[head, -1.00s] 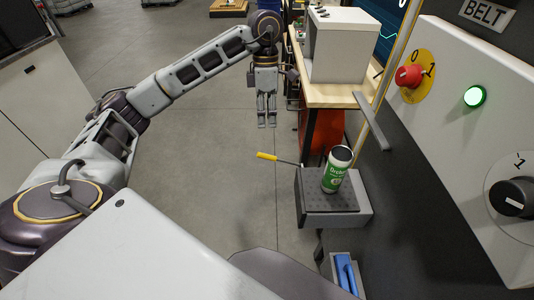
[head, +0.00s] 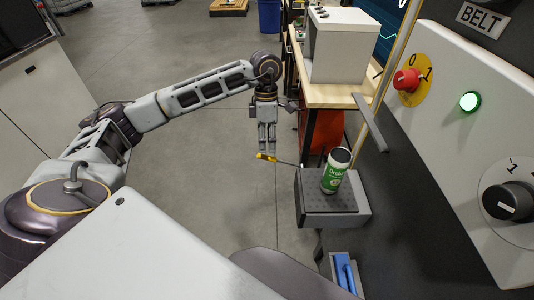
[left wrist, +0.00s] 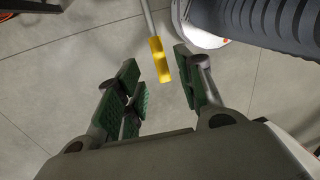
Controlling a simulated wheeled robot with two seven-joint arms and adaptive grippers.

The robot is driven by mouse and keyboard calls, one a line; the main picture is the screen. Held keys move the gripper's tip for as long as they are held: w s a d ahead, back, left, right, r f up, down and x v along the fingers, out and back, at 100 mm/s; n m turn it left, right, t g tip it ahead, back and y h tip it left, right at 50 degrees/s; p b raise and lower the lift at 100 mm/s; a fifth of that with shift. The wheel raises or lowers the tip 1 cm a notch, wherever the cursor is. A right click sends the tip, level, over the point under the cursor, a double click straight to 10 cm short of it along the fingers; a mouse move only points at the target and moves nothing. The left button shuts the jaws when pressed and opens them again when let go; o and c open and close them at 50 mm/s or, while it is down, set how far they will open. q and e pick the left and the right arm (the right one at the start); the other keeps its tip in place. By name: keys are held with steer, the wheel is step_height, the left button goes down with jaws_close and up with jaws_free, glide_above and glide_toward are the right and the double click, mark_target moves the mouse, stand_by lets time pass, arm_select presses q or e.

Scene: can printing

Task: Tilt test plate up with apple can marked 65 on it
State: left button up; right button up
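A green and white can (head: 336,172) stands on the dark test plate (head: 328,203), which tops a grey box on the machine's side. Its number cannot be read. A lever with a yellow handle (head: 266,157) sticks out left from the plate; the handle also shows in the left wrist view (left wrist: 159,62). My left gripper (head: 267,150) points down at the handle's end. In the left wrist view the open green-padded fingers (left wrist: 162,92) stand either side of the handle's tip, with gaps between. My right gripper is not in view.
A control panel with a red knob (head: 406,80), a lit green button (head: 470,101) and a black knob (head: 509,203) is at the right. A wooden bench (head: 330,95) with a white box (head: 340,45) stands behind the plate. A blue object (head: 345,272) sits below. Floor at left is clear.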

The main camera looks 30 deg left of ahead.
arm_select(q)
steer(key=shift+s+d+f+p, duration=0.1)
steer(key=shift+s+f+p, duration=0.05)
steer(key=shift+f, duration=0.75)
steer(key=shift+s+d+f+p, duration=0.1)
steer(key=shift+f, duration=0.85)
steer(key=shift+s+d+f+p, duration=0.1)
steer(key=shift+s+f+p, duration=0.05)
steer(key=shift+f, duration=0.75)
steer(key=shift+c, duration=0.4)
jaws_close()
